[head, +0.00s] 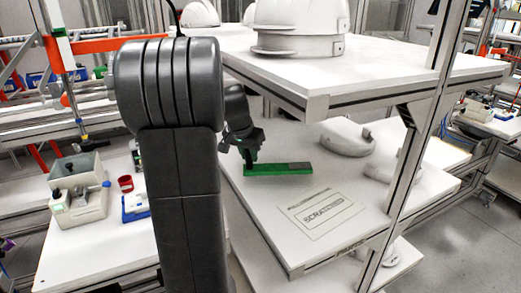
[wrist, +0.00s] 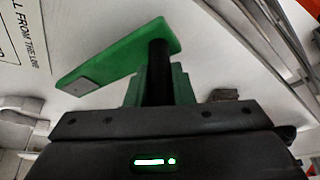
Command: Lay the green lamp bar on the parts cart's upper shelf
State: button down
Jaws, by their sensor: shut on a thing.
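The green lamp bar (head: 278,169) is long and flat, with a grey patch near its right end in the head view. It lies level at or just over a white shelf (head: 262,215); I cannot tell whether it touches. My gripper (head: 247,152) is at the bar's left end. In the wrist view, the fingers (wrist: 160,85) are shut around a black upright post (wrist: 158,65) at one end of the bar (wrist: 115,58). My arm hides part of the shelf's left side. I cannot tell for sure which shelf is the parts cart's upper one.
A higher shelf (head: 385,68) with white helmet shells (head: 300,25) overhangs the bar. White shell parts (head: 347,137) lie behind and right on the same shelf. A "SCRATCHED" label (head: 324,213) lies in front, with clear surface around it. A post (head: 408,170) stands right. A bench (head: 95,240) is left.

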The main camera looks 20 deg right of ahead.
jog(key=shift+w+d+f+p, duration=0.4)
jog(key=shift+w+d+f, duration=0.2)
jog(key=shift+w+d, duration=0.3)
jog(key=shift+w+d+f+p, duration=0.4)
jog(key=shift+w+d+f, duration=0.15)
jog(key=shift+w+d, duration=0.35)
jog(key=shift+w+d+f+p, duration=0.4)
jog(key=shift+w+d+f, duration=0.3)
jog(key=shift+w, duration=0.35)
jog(key=c, duration=1.3)
grip_release()
jog(key=shift+o, duration=0.2)
